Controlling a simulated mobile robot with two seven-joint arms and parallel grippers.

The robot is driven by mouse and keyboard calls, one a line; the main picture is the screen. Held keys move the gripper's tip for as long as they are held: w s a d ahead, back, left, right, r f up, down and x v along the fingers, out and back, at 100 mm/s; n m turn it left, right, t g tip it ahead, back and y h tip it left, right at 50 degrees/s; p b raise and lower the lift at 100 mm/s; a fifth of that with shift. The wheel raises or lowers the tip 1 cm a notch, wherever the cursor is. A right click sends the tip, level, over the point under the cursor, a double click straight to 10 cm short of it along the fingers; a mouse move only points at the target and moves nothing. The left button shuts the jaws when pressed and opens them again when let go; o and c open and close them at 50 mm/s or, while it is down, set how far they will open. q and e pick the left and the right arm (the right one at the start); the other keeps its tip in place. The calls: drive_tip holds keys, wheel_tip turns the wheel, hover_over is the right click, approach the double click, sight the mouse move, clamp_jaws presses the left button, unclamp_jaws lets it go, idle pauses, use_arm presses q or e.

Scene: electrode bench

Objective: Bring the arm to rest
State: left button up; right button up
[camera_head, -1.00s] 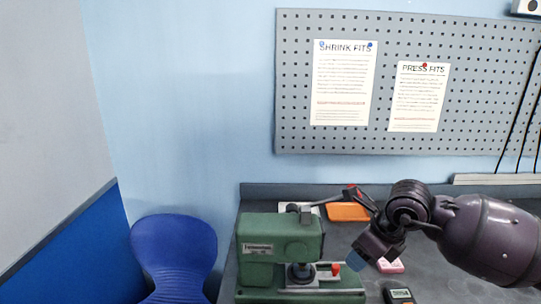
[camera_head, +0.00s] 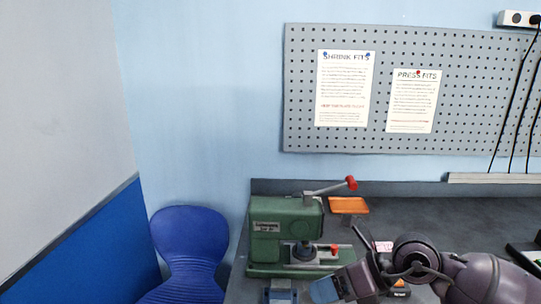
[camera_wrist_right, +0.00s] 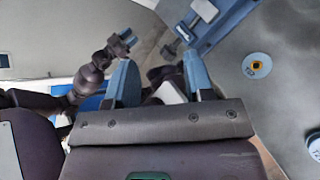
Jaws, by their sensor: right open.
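My right gripper (camera_head: 326,290) is low in the head view, with its arm coming in from the right. Its blue-tipped fingers stand in front of the green press (camera_head: 270,232). In the right wrist view the two fingers of this gripper (camera_wrist_right: 162,80) are wide apart with nothing clamped between them. My left arm shows at the upper left of the wrist view, and its small blue-tipped gripper (camera_wrist_right: 123,40) is too small to judge.
The dark bench (camera_head: 430,212) carries an orange tray (camera_head: 348,205) and a pink item (camera_head: 384,247) beside my right arm. A blue-grey part (camera_head: 281,292) shows at the bottom edge. A blue chair (camera_head: 190,250) stands left. A pegboard (camera_head: 460,100) hangs behind.

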wheel_tip(320, 180, up, 8)
drive_tip(key=s+m+t+y, duration=0.2)
drive_tip(key=m+t+y, duration=0.5)
drive_tip(key=m+t, duration=0.55)
drive_tip(key=s+d+f+m+h, duration=0.2)
drive_tip(key=d+f+m+h, duration=0.55)
drive_tip(key=m+h, duration=0.4)
drive_tip(key=s+d+f+m+h, duration=0.2)
drive_tip(key=d+f+m+h, duration=0.55)
drive_tip(key=m, duration=0.65)
drive_tip(key=s+d+f+m+g, duration=0.1)
drive_tip(key=s+f+m+g, duration=0.2)
drive_tip(key=s+f+g, duration=0.5)
drive_tip(key=s+d+f+m+g, duration=0.1)
drive_tip(key=s+f+m+g, duration=0.25)
drive_tip(key=s, duration=0.85)
drive_tip(key=w+f+n+t+y, duration=0.1)
drive_tip(key=w+f+t, duration=0.6)
drive_tip(key=f, duration=0.3)
drive_tip(key=shift+w+f+n+t, duration=0.25)
drive_tip(key=shift+n+t, duration=0.1)
drive_tip(key=shift+t, duration=0.25)
